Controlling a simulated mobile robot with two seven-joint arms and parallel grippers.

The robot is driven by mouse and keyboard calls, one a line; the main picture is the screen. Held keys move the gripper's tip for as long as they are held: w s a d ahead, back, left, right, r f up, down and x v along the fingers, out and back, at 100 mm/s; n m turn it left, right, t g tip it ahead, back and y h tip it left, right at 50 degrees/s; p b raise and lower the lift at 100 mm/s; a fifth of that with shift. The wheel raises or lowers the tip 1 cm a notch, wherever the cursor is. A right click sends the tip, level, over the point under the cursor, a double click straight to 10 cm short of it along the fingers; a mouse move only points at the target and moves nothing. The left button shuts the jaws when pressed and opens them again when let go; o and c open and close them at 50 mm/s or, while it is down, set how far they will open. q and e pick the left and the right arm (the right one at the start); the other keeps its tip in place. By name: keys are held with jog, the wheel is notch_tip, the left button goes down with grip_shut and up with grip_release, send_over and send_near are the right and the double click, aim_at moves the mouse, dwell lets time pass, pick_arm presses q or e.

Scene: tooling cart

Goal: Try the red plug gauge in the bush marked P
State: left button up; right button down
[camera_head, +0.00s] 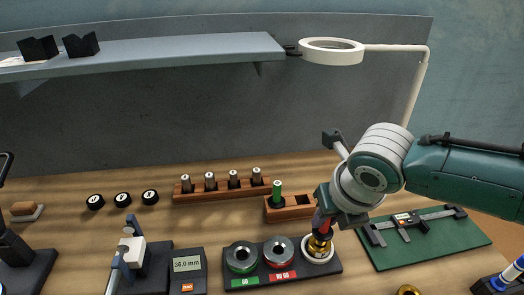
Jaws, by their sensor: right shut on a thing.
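My right gripper (327,212) comes in from the right and is shut on the red plug gauge (326,227), pointing down. Only a short red part of the gauge shows below the fingers. Directly under it is a brass bush (320,246) in a white ring at the right end of a black block (256,284). The gauge's lower end meets or overlaps the bush; I cannot tell how far it is inside. No letter P is readable on this bush. Another brass piece (408,290) is cut off at the bottom edge. My left gripper is not in view.
Two ring gauges (241,257) share the black block. A wooden holder (302,211) with a green plug (277,190) stands behind. A caliper (407,222) lies on a green mat (450,240) at right. A 36.0 mm display (187,265) stands left.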

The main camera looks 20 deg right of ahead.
jog(key=shift+f+b, duration=0.35)
jog(key=shift+f, duration=0.05)
dwell(0.6)
jog(key=shift+s+d+f, duration=0.1)
jog(key=shift+f, duration=0.05)
dwell(1.0)
jog(key=shift+r+p, duration=0.35)
jog(key=shift+r, duration=0.05)
jog(key=shift+w+r, duration=0.25)
jog(key=shift+r, duration=0.1)
dwell(0.3)
jog(key=shift+s+f+p, duration=0.15)
jog(key=shift+f+p, duration=0.05)
jog(key=shift+p, duration=0.1)
dwell(0.7)
jog(key=shift+f+b, duration=0.3)
dwell(0.8)
jog(key=shift+f, duration=0.15)
dwell(0.4)
jog(key=shift+s+f, duration=0.1)
dwell(0.7)
jog(key=shift+r+p, duration=0.3)
jog(key=shift+r, duration=0.15)
